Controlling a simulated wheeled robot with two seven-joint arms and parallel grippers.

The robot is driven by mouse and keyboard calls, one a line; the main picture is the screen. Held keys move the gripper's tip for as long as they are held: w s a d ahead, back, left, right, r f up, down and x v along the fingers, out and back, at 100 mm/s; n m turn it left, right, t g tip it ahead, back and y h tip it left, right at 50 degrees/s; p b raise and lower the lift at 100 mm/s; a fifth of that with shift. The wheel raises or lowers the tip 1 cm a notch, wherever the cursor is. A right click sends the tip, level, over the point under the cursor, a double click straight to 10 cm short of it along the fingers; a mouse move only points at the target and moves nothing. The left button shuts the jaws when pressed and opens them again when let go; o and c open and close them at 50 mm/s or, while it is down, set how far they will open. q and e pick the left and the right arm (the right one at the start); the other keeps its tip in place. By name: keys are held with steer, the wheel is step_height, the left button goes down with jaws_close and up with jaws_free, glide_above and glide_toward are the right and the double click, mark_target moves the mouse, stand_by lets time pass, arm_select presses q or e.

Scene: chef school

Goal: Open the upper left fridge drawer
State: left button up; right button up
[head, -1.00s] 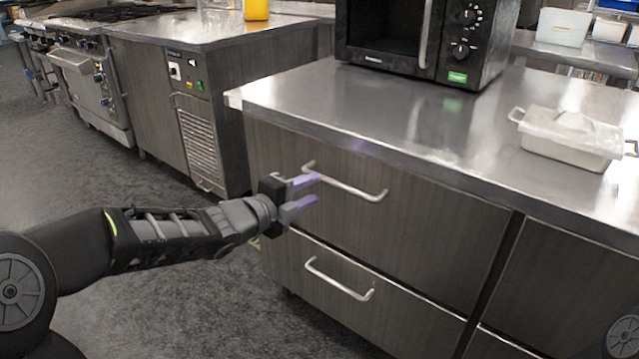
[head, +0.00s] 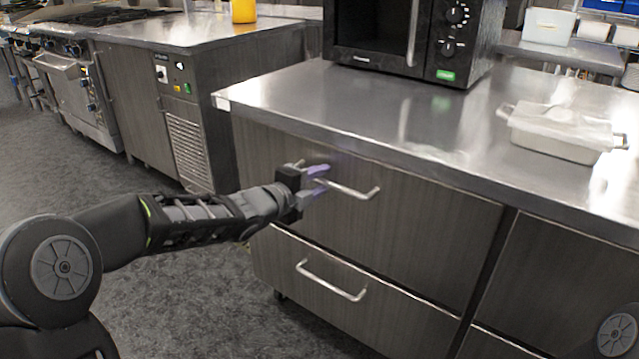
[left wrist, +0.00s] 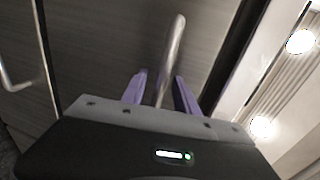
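The upper left fridge drawer (head: 420,225) has a dark wood-grain front under the steel counter and looks shut. Its bar handle (head: 352,190) runs across the upper left of the front. My left gripper (head: 322,180) is at the left end of this handle. In the left wrist view, the handle (left wrist: 173,48) passes between the two purple fingers of the left gripper (left wrist: 160,92), one on each side. The fingers are apart, with gaps visible beside the bar. The gripper hides part of the handle's left end in the head view. My right gripper is not in view.
A lower drawer with its own handle (head: 330,280) is directly below and shut. The steel counter (head: 360,110) overhangs the drawers and carries a black microwave (head: 400,40) and a lidded white container (head: 560,132). The floor (head: 215,300) in front is clear.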

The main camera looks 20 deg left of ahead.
arm_select(q)
steer(key=shift+c, duration=0.6)
jaws_close()
stand_by(0.9)
